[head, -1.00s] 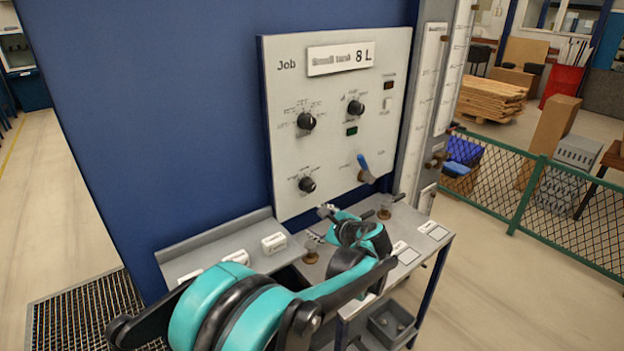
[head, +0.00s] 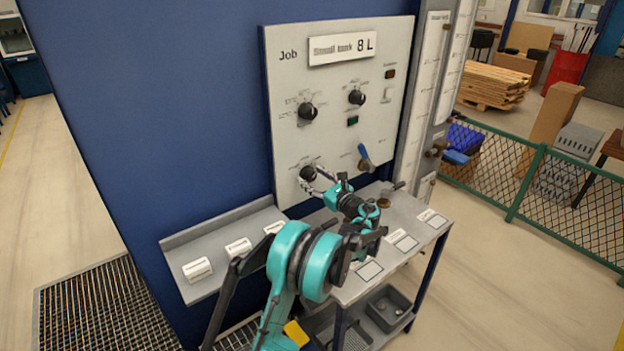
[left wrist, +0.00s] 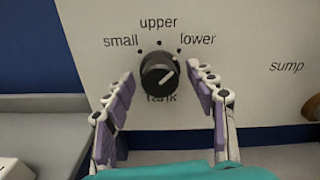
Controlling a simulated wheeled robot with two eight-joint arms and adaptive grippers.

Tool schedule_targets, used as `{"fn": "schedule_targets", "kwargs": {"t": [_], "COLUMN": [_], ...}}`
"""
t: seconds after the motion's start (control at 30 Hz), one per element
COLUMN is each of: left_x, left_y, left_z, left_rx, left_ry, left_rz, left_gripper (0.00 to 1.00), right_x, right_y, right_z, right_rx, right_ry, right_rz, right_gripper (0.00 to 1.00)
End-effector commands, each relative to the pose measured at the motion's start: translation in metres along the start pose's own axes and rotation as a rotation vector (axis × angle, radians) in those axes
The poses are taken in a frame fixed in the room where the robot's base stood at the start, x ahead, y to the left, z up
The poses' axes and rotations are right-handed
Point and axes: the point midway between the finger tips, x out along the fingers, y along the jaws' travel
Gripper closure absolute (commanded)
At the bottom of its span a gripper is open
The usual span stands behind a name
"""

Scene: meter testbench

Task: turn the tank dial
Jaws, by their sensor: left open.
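The tank dial is a black knob (left wrist: 159,74) with a white pointer line, low on the panel, labelled "small", "upper" and "lower" above and "tank" below. Its pointer aims up and right, towards the "lower" mark. In the head view the dial (head: 308,173) is at the panel's lower left. My left gripper (left wrist: 160,82) is open, with one purple-padded finger at each side of the dial and a small gap visible at each side. In the head view the left gripper (head: 319,183) is right at the dial, partly covering it. My right gripper is not in view.
The white panel (head: 330,115) carries two other black knobs (head: 307,111) (head: 357,97), a blue-handled lever (head: 364,156) and a "Job" sign reading "8 L" (head: 342,47). A grey shelf (head: 225,228) with small white blocks and a bench (head: 415,208) stand below.

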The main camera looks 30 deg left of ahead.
Motion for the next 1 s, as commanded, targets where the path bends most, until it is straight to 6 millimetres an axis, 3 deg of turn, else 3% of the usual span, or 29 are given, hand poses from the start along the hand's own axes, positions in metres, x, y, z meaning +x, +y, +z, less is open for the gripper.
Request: {"fn": "schedule_targets", "kwargs": {"t": [0.37, 0.53, 0.57, 1.0], "left_x": [0.0075, 0.0074, 0.0074, 0.0074], "left_y": [-0.0004, -0.0003, -0.0003, -0.0001], "left_z": [0.0005, 0.0005, 0.0005, 0.0003], "left_rx": [-0.001, -0.001, -0.001, -0.073], "left_ry": [0.001, 0.001, 0.001, 0.001], "left_rz": [-0.001, -0.001, -0.001, -0.001], "left_gripper": [0.46, 0.91, 0.94, 0.94], "right_x": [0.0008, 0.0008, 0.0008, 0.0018], "right_y": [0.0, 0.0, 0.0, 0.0], "right_z": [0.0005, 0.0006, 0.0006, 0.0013], "right_rx": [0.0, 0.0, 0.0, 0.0], "right_ry": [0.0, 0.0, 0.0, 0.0], "right_rz": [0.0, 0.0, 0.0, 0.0], "right_gripper": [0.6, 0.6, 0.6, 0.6]}}
